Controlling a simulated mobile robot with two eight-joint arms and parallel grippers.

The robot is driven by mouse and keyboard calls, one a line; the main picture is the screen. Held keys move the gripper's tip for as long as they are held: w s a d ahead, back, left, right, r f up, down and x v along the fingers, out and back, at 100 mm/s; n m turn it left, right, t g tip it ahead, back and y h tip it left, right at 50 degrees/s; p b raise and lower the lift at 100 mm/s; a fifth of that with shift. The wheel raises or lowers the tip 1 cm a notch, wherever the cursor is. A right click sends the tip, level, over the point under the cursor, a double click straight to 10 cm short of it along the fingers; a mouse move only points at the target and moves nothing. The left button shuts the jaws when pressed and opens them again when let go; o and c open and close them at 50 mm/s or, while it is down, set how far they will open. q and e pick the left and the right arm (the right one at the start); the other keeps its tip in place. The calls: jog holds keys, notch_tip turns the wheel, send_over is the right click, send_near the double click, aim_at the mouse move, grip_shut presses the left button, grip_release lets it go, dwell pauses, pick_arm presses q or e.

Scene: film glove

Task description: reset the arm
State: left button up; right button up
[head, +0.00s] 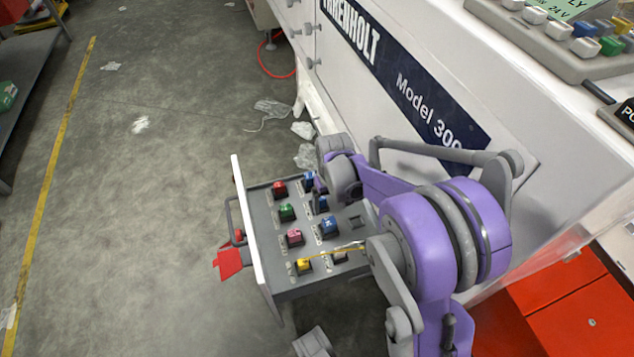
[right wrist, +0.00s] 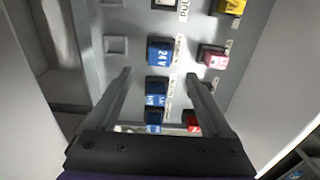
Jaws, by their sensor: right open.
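My right arm comes in from the lower right in the head view. Its purple links bend over an open drawer panel (head: 262,232) of the white machine. My right gripper (head: 318,190) points down over the panel's far part. In the right wrist view its two fingers (right wrist: 160,78) stand apart, with nothing held between them. Beyond and between the fingers lie several blue blocks (right wrist: 156,86), one marked 24V (right wrist: 160,52), and a red block (right wrist: 191,121). Whether the fingertips touch the panel cannot be told. My left gripper does not clearly show.
The panel also carries green (head: 286,212), pink (head: 295,238) and yellow (head: 304,266) blocks. The white machine (head: 430,60) stands close on the right, with an orange-red cabinet (head: 580,310) below. Crumpled clear film (head: 272,108) lies on the floor. Floor at left is mostly clear.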

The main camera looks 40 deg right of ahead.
jog(key=s+a+r+n+t, duration=0.2)
jog(key=s+a+r, duration=0.1)
jog(key=s+a, duration=0.5)
jog(key=s+a+r+n+t, duration=0.2)
jog(key=s+a+r, duration=0.2)
jog(key=s+a, duration=0.4)
pick_arm(q)
notch_tip(320, 180, up, 24)
jog(key=w+t+p, duration=0.1)
jog(key=p, duration=2)
jog(key=shift+w, duration=0.25)
pick_arm(e)
notch_tip(320, 180, up, 24)
jog(key=t, duration=0.1)
jog(key=shift+w, duration=0.4)
jog(key=shift+d+f, duration=0.1)
